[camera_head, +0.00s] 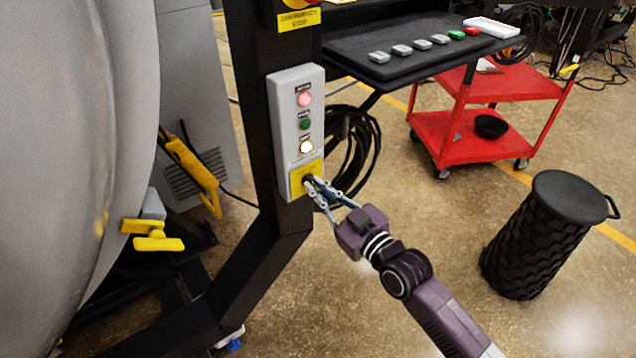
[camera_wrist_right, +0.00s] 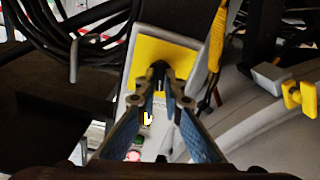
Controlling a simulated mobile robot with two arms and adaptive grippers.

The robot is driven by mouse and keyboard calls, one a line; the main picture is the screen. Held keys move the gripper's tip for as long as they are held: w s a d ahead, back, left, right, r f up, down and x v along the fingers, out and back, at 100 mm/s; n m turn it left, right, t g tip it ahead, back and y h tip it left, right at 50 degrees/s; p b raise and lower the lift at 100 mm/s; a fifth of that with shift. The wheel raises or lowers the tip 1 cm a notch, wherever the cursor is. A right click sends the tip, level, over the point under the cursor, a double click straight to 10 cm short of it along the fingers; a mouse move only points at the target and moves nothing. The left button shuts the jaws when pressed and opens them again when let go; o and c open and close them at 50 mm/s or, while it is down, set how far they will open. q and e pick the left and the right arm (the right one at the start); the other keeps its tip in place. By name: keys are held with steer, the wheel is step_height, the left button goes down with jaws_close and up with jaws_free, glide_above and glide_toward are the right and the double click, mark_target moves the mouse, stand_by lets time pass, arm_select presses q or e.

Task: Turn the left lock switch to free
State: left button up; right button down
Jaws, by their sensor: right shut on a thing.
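The grey control box (camera_head: 296,115) on a black post has a red, a green and a white lit button, with a yellow plate (camera_head: 299,178) at its lower end. A small black switch knob (camera_head: 308,180) sits on this plate; I take it for the lock switch. My right gripper (camera_head: 313,187) is shut on the knob, its fingers reaching in from the lower right. In the right wrist view the fingertips (camera_wrist_right: 160,84) close around the black knob (camera_wrist_right: 158,67) in front of the yellow plate (camera_wrist_right: 178,52). The fingers partly hide the knob, so its setting is unreadable. My left gripper is not in view.
The black post (camera_head: 262,100) and its slanted foot stand beside the big grey furnace body (camera_head: 70,150). Yellow handles (camera_head: 153,236) stick out at the left. A red cart (camera_head: 480,130), a dark table (camera_head: 400,50) and a black bin (camera_head: 545,235) stand to the right.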

steer(key=m+p, duration=0.2)
steer(key=m, duration=0.3)
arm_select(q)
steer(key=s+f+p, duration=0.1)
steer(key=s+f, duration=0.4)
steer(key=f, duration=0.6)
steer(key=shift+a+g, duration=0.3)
arm_select(e)
steer(key=shift+m, duration=1.8)
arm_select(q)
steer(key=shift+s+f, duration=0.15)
arm_select(e)
steer(key=c, duration=2.1)
jaws_free()
steer(key=shift+s+d, duration=0.1)
steer(key=shift+d, duration=0.05)
steer(key=v, duration=1.1)
steer(key=shift+s+d, duration=0.2)
steer(key=shift+s, duration=0.1)
